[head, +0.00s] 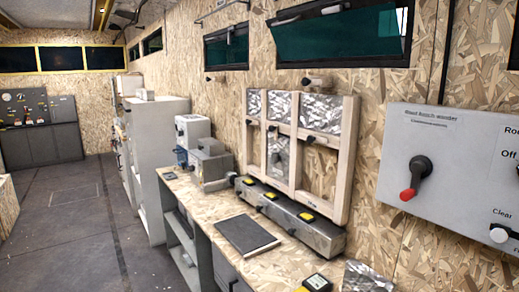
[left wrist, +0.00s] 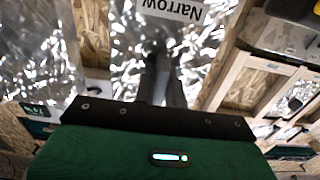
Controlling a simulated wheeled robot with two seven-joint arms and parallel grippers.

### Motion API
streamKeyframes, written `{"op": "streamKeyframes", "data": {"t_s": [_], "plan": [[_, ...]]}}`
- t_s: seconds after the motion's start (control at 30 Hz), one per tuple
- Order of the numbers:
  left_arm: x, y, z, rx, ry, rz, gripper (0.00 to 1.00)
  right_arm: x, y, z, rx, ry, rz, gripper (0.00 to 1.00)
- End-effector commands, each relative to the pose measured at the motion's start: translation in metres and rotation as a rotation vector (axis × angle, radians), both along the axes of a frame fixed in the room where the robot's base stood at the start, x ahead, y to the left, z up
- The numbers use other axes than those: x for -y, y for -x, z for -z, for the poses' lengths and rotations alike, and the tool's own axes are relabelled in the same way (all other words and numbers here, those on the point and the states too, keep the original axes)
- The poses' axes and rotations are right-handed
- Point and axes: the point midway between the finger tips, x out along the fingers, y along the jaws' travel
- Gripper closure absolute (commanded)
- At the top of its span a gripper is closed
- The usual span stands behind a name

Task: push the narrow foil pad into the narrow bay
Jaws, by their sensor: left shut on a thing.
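The narrow foil pad (left wrist: 205,40) is crinkled silver with a white "Narrow" label that reads upside down. In the left wrist view it lies across the fingers of my left gripper (left wrist: 160,75), which is shut on it. The wooden frame (head: 295,180) stands upright on the bench against the wall in the head view. Its upper bays and the lower middle bay show foil. The lower left bay, which is slim, and the wider lower right bay show bare board. Neither gripper shows in the head view.
A foil piece (head: 366,278) lies at the bench's near end beside a small black device (head: 317,283). A long grey box (head: 290,220) with yellow tops runs below the frame. A dark flat panel (head: 246,235) lies on the bench. A grey switch box (head: 450,165) hangs right.

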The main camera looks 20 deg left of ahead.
Motion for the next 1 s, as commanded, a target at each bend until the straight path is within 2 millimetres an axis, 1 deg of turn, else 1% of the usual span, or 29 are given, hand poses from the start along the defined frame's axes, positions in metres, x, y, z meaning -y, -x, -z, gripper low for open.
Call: {"op": "streamKeyframes", "data": {"t_s": [0.03,0.1,0.4,0.57,0.67,1.0], "plan": [[0.000,0.000,-0.009,0.001,0.000,0.000,1.00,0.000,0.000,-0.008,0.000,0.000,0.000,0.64],[0.000,0.000,-0.016,0.001,0.000,0.000,1.00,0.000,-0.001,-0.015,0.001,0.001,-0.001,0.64],[0.000,0.000,-0.046,0.001,0.000,0.000,1.00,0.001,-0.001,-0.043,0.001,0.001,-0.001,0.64],[-0.001,0.001,-0.049,0.000,0.000,0.000,1.00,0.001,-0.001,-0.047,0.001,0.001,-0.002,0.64],[-0.006,0.008,-0.054,0.001,-0.001,0.000,1.00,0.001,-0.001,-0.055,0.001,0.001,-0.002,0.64],[-0.028,0.039,-0.071,0.000,-0.001,0.001,1.00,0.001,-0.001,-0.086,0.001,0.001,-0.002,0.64]]}}
